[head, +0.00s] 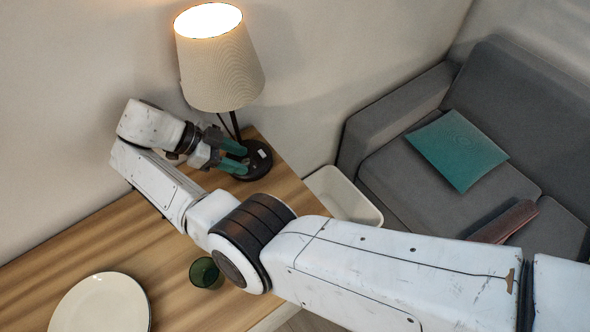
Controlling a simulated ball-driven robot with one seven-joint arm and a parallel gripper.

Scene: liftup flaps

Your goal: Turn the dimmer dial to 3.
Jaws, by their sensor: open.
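A table lamp with a lit, ribbed cream shade (218,62) stands at the back corner of the wooden table. Its round dark base (257,163) sits on the tabletop, with a small pale mark on it. The dimmer dial is too small or hidden to make out, and I cannot read a setting. My gripper (240,158) is open, with its green fingers reaching from the left to the lamp base. One finger overlaps the base in the picture. I cannot tell whether the fingers touch it or are around the dial.
A white plate (100,305) and a dark green cup (206,272) stand on the wooden table (60,262). A white bin (343,195) is beyond the table's right edge. A grey sofa (410,175) with a teal cushion (457,150) is at right. The wall is close behind the lamp.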

